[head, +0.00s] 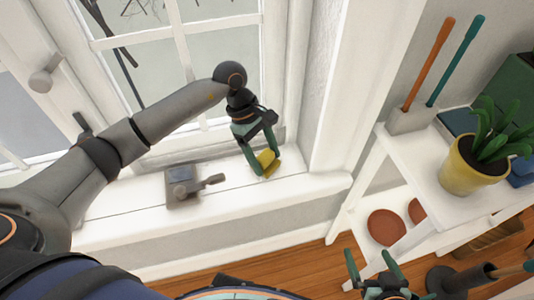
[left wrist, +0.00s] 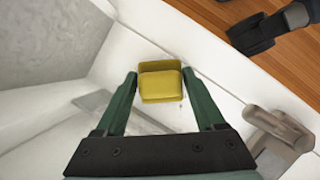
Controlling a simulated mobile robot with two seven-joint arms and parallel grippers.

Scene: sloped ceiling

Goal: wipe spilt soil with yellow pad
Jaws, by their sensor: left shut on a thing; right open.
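The yellow pad (head: 266,161) is between the fingers of my left gripper (head: 267,166), low over the right end of the white windowsill (head: 225,190). The gripper is shut on the pad and points down. In the left wrist view the yellow pad (left wrist: 160,84) sits between the two green fingertips. It is at or very near the sill surface; I cannot tell whether it touches. I cannot make out a clear patch of soil; it may be hidden or too small to see. My right gripper (head: 370,259) is open and empty at the lower edge of the head view.
The window frame (head: 272,70) rises behind. At the right a white shelf (head: 415,150) holds a potted plant (head: 465,170) and a holder with two handled tools (head: 410,120). Terracotta saucers (head: 385,227) lie below.

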